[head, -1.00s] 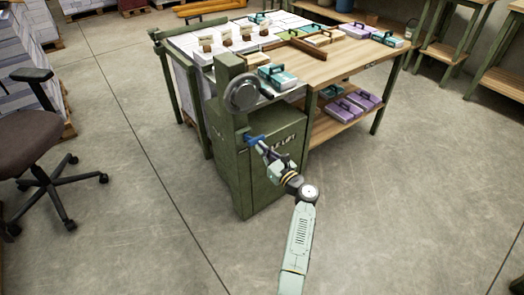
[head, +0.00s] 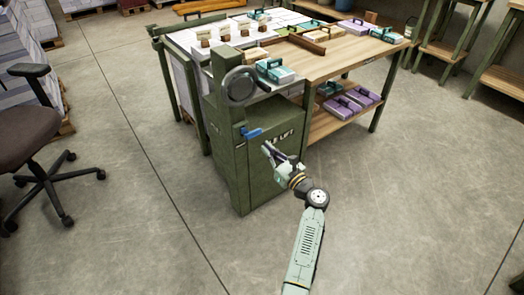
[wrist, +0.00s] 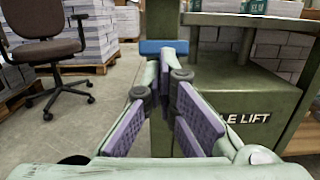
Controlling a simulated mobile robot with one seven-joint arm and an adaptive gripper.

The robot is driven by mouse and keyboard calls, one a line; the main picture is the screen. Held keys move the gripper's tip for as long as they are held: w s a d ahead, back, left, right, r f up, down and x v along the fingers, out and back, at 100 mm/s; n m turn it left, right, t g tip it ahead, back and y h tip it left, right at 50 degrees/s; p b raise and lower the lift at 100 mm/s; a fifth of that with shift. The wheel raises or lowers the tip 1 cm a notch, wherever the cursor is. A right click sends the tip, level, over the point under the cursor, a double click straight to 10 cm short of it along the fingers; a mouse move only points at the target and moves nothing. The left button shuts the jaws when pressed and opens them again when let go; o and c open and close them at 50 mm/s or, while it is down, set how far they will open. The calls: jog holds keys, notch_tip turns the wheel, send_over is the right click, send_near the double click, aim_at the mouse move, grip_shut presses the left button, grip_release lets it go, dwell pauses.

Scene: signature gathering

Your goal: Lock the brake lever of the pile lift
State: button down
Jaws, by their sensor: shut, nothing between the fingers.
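The pile lift is a green cabinet (head: 275,165) with a tall column and a dark round handwheel (head: 240,86). Its blue brake lever (head: 252,133) sticks out sideways to the right on the column side, just below the cabinet top. In the wrist view the blue lever (wrist: 164,47) lies level, beyond the fingertips. My gripper (head: 267,147) is just to the right of and below the lever in the head view, apart from it. Its purple-padded fingers (wrist: 166,66) are shut and empty. How the lever joins the column is not clear.
A wooden workbench (head: 340,55) with teal and purple boxes stands behind the lift. An office chair (head: 38,140) stands at left, and paper stacks on pallets (head: 30,60) stand beyond it. The concrete floor (head: 400,200) in front and to the right is clear.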

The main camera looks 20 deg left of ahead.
jog(key=shift+s+d+r, duration=0.45)
jog(key=shift+d+r, duration=0.25)
jog(key=shift+s+d+r, duration=0.45)
jog(key=shift+d+r, duration=0.2)
